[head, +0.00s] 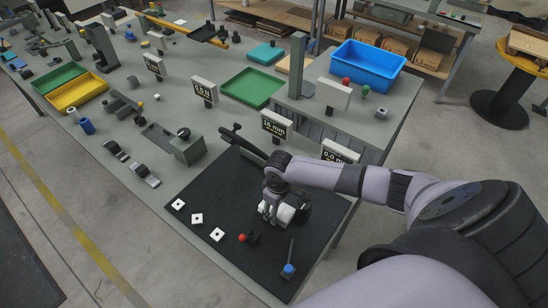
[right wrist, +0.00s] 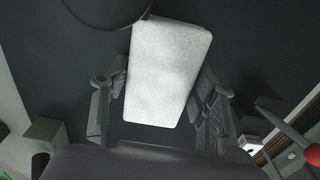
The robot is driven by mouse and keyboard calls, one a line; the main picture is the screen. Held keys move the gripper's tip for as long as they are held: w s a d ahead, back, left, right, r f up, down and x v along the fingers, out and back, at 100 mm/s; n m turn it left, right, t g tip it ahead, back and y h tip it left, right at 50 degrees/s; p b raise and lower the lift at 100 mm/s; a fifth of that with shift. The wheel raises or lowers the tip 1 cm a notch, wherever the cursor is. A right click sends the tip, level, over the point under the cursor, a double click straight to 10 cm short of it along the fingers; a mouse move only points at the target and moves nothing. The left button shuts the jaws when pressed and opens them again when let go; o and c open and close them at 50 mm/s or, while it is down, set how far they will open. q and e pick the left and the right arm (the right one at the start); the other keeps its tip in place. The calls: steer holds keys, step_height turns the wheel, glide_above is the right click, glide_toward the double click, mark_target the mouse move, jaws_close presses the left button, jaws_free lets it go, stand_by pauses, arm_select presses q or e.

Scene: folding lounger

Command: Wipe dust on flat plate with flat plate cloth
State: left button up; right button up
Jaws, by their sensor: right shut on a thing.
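My right gripper (head: 268,216) is low over the black surface (head: 215,190) at the near end of the workbench. It is shut on a pale grey-white block-like cloth (head: 286,212). In the right wrist view the cloth (right wrist: 168,72) sits tilted between the two fingers of the right gripper (right wrist: 160,115). Dark surface lies around the cloth. I cannot tell whether the cloth touches it. I cannot make out a separate flat plate or any dust; the gripper and cloth hide part of the surface. My left gripper is not in view.
Three white squares (head: 197,219) lie left of the gripper. A red-knobbed part (head: 242,238) and a blue-knobbed part (head: 288,269) stand in front. A grey box (head: 187,148) and small display signs (head: 277,126) stand behind.

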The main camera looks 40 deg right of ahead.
mark_target(261, 197)
steer(key=shift+s+d+f, duration=0.25)
steer(key=shift+s+f, duration=0.05)
steer(key=shift+s, duration=0.25)
steer(key=shift+w+a+r+b, duration=0.2)
steer(key=shift+w+b, duration=0.1)
steer(key=shift+w, duration=0.3)
steer(key=shift+w+a+r+b, duration=0.15)
steer(key=shift+w+b, duration=0.1)
steer(key=shift+w, duration=0.35)
steer(key=shift+w+a+f, duration=0.1)
steer(key=shift+w+a, duration=0.15)
steer(key=shift+w, duration=0.45)
steer(key=shift+w+a+b, duration=0.25)
steer(key=shift+w+b, duration=0.05)
steer(key=shift+w, duration=0.3)
steer(key=shift+w+a+b, duration=0.2)
steer(key=shift+w+b, duration=0.05)
steer(key=shift+w, duration=0.4)
steer(key=shift+w+a+b, duration=0.25)
steer(key=shift+w+b, duration=0.05)
steer(key=shift+w, duration=0.3)
steer(key=shift+c, duration=0.2)
steer(key=shift+r, duration=0.2)
